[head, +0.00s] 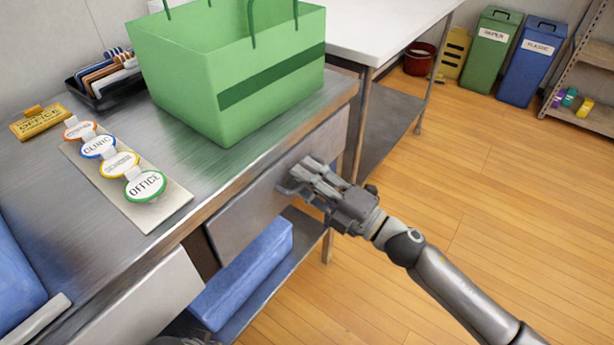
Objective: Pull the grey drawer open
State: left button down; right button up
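The grey drawer (245,214) has its flat front just below the edge of the steel counter (215,190). Its front looks about flush under the counter, with no gap that I can make out. My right gripper (297,178) is at the right part of the drawer front, its fingers pointing at it. The fingers hide any handle there. I cannot tell whether they touch the front or how far apart they are. My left gripper is not clearly in view.
A green bag (225,85) stands on the counter above the drawer. A card with round labels (160,208) lies left of it. A blue box (243,272) sits on the shelf below, beside a pale panel (150,300). The wooden floor (480,210) at right is clear.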

jog(key=shift+a, duration=0.1)
grip_shut()
dwell(0.4)
